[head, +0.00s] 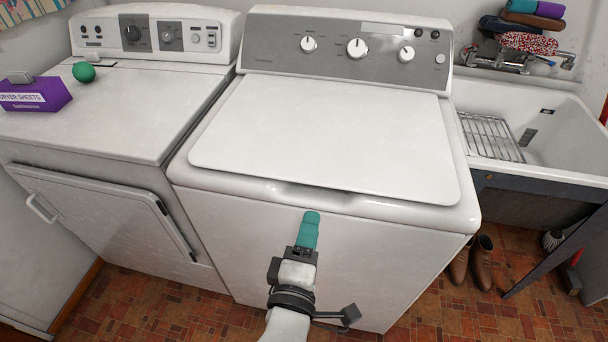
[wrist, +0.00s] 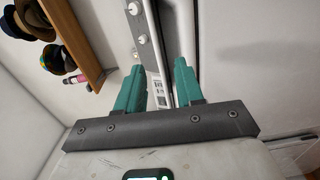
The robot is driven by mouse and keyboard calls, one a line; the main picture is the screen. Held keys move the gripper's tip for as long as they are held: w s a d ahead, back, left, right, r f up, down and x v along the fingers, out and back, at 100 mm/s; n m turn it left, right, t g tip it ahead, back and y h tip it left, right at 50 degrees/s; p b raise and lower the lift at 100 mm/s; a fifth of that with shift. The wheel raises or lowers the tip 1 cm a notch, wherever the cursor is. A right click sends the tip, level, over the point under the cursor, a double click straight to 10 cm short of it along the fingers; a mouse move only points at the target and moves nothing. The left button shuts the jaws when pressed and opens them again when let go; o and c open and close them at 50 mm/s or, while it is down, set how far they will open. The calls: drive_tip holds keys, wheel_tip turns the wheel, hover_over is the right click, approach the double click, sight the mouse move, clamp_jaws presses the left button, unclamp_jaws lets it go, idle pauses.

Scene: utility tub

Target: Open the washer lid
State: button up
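The white washer (head: 260,235) stands in the middle of the head view. Its flat lid (head: 325,130) is closed and lies flush on the top, with a shallow recess below the middle of its front edge. My gripper (head: 311,218) is in front of the washer's front face, just below that recess in the picture. Its teal fingers overlap in the head view. In the wrist view my gripper (wrist: 160,85) has its two teal fingers apart with nothing between them. Whether a finger touches the washer cannot be told.
A dryer (head: 130,110) stands close on the left, with a purple dryer sheets box (head: 35,95) and green ball (head: 83,72) on top. A utility sink (head: 560,130) is on the right. Brown shoes (head: 470,262) stand on the floor. The lid's top is clear.

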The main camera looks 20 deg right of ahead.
sight(316, 185)
drive_tip(key=x, duration=0.7)
drive_tip(key=p+x, duration=0.1)
drive_tip(key=x, duration=0.2)
drive_tip(key=shift+w+a+r, duration=0.15)
drive_tip(key=shift+w+r, duration=0.1)
drive_tip(key=shift+w, duration=0.35)
clamp_jaws()
